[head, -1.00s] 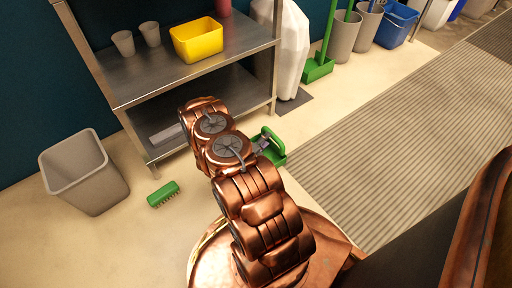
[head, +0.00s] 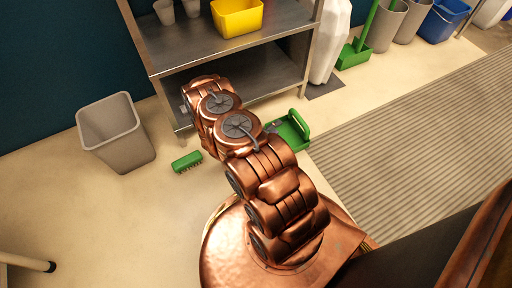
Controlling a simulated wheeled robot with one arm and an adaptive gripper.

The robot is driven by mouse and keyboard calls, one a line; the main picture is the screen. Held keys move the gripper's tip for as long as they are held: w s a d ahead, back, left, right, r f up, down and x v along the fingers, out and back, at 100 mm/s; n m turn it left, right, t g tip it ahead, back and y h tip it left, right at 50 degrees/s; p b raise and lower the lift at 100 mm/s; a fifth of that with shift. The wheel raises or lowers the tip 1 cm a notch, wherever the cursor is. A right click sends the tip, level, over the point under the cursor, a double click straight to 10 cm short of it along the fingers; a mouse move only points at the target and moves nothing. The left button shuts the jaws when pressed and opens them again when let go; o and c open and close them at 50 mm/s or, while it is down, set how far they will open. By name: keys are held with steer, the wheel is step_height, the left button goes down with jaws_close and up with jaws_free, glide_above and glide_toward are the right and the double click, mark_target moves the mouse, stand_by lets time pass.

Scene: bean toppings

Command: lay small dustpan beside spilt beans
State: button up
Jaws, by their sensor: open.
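The small green dustpan (head: 284,133) lies on the floor in front of the shelf's right leg, near the ribbed mat. Its raised handle is at its right side. My copper arm hides the dustpan's left part. My gripper (head: 272,127) is mostly hidden behind the arm; only a small grey part shows at the dustpan's left edge. It is open, and I cannot tell if it touches the dustpan. A green brush (head: 187,161) lies on the floor to the left. No spilt beans show in this view.
A grey bin (head: 117,135) stands left of the metal shelf (head: 190,62), which holds a yellow tub (head: 237,17) and cups. A ribbed mat (head: 400,140) runs along the right. A pale rod (head: 28,262) juts in at lower left.

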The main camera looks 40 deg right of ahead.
steer(key=w+a+r+n+t+y, duration=0.2)
steer(key=w+a+r+n+y, duration=0.15)
steer(key=w+a, duration=0.5)
steer(key=w+a+r+n+t+y, duration=0.25)
steer(key=w+a+n+y, duration=0.2)
steer(key=w+a, duration=0.35)
steer(key=w+a+r+n+y, duration=0.2)
steer(key=a+r+n+y, duration=0.55)
steer(key=a+r, duration=0.7)
steer(key=s+a+r+n+g+y, duration=0.1)
steer(key=s+a+r+n+g, duration=0.1)
steer(key=s+a+r+n, duration=0.35)
steer(key=s+a+r+n+g+y, duration=0.1)
steer(key=s+a+r+n+g, duration=0.15)
steer(key=s+r+n, duration=0.4)
steer(key=s+d+r+n+g+h, duration=0.1)
steer(key=s+r+n, duration=0.2)
steer(key=s, duration=0.6)
steer(key=s+d+r+n+g, duration=0.1)
steer(key=s+r, duration=0.3)
steer(key=s, duration=0.5)
steer(key=s+d+r+n+g+h, duration=0.1)
steer(key=s+r+n, duration=0.2)
steer(key=s, duration=0.7)
steer(key=shift+r+n+g+h, duration=0.15)
steer(key=shift+n+g+h, duration=0.25)
steer(key=shift+n, duration=0.45)
